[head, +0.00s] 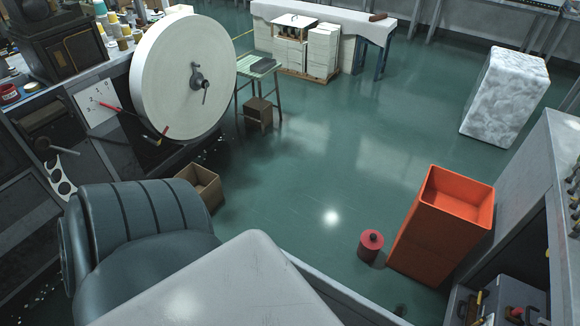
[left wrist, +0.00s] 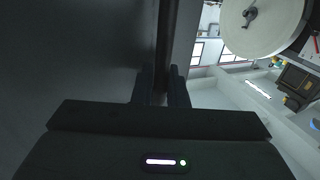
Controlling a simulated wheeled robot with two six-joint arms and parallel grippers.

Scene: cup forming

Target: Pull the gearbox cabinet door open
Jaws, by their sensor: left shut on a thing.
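My left gripper (left wrist: 164,88) shows in the left wrist view, with its two dark fingers close together. It is shut on the edge of a dark upright panel, which I take to be the gearbox cabinet door (left wrist: 80,55). The panel fills the left of that view. A narrow dark bar or edge runs up from between the fingers; whether it is a handle is too dark to tell. Neither gripper shows in the head view. I cannot make out the held door there.
In the head view, a large white wheel (head: 176,80) stands over the dark machine at left. An orange bin (head: 440,230) and red can (head: 370,245) stand right. The middle floor is clear.

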